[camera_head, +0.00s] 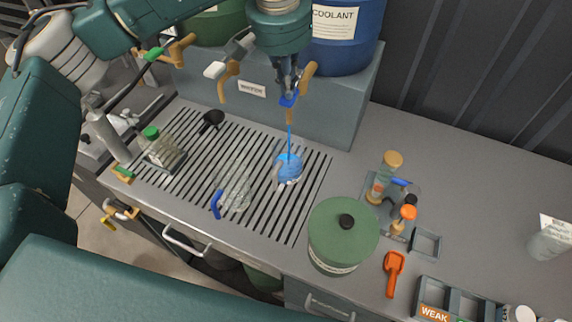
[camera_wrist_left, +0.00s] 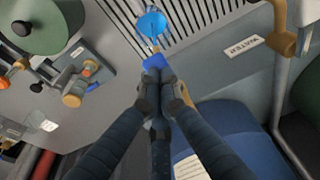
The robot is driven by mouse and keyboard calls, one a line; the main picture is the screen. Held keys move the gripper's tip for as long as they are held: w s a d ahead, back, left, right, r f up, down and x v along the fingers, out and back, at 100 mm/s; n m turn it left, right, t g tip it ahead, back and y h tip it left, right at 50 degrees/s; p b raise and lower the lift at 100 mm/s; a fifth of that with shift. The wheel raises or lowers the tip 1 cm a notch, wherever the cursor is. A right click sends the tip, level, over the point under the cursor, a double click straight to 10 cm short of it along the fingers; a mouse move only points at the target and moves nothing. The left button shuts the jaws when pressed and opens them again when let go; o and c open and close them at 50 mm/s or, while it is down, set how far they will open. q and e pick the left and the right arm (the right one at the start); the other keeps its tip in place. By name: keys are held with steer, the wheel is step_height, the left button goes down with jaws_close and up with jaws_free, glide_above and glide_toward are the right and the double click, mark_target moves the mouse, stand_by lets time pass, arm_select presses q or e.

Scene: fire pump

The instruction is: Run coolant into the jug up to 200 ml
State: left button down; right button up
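The blue barrel labelled COOLANT (camera_head: 347,40) stands on a grey ledge at the back. A blue tap lever (camera_head: 288,100) sits in front of it, and it also shows in the wrist view (camera_wrist_left: 154,62). My left gripper (camera_head: 285,88) has its fingers together, with the tips at the lever; the wrist view shows them too (camera_wrist_left: 158,78). A thin blue stream (camera_head: 289,138) falls from the tap into a clear jug (camera_head: 290,180) on the slotted grate. Blue liquid is in the jug; its markings are too small to read. My right gripper is out of view.
A second clear jug (camera_head: 235,190) with a blue handle stands left on the grate. A green lidded pot (camera_head: 343,240), orange scoop (camera_head: 395,270) and bottles (camera_head: 386,178) are at right. A green-capped bottle (camera_head: 158,150) is at left.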

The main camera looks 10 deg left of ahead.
arm_select(q)
step_height(320, 180, up, 5)
steer(key=shift+f, duration=0.1)
steer(key=shift+s+r, duration=0.25)
steer(key=shift+r, duration=0.25)
steer(key=s+r, duration=0.1)
steer(key=s+r+p, duration=0.1)
steer(key=r, duration=0.1)
steer(key=shift+s+a, duration=0.2)
steer(key=shift+a, duration=0.1)
